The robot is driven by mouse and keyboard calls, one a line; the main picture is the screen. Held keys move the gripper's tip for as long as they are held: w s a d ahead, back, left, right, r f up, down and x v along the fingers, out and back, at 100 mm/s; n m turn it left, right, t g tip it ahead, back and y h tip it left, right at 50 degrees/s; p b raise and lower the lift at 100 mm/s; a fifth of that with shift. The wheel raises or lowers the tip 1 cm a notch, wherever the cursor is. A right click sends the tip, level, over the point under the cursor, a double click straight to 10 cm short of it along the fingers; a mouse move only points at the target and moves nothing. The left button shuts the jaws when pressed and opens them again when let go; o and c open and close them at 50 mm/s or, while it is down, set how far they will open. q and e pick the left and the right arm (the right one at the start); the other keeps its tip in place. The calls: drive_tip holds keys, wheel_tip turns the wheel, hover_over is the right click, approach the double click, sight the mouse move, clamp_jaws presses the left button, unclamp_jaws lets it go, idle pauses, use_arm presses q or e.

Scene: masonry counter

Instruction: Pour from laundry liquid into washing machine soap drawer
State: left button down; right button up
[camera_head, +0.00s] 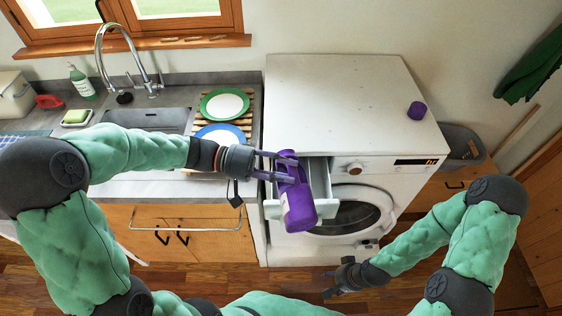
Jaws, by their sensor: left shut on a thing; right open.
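A purple laundry liquid bottle (299,207) is held by my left gripper (283,166), which is shut on its upper part. The bottle is over the front of the white washing machine (330,100), at the soap drawer (320,178). The drawer is pulled out at the machine's top left, and the bottle hides part of it. The bottle looks tilted; I cannot tell whether liquid flows. A purple cap (417,110) stands on the machine's top at the right. My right gripper (332,285) is open and empty, low in front of the machine.
The counter at left holds a sink (146,120), a tap (125,60), a drying rack with a green-rimmed plate (224,104) and a blue-rimmed plate (220,134), and a soap bottle (82,82). The machine's top is mostly clear. A grey bin (460,143) is at right.

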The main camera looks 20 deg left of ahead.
use_arm(q)
drive_tip(key=shift+w, duration=0.15)
idle(0.6)
drive_tip(key=shift+w+a+r+n+h, duration=0.1)
drive_tip(key=shift+w+a+n+h, duration=0.15)
drive_tip(key=shift+n, duration=0.25)
idle(6.8)
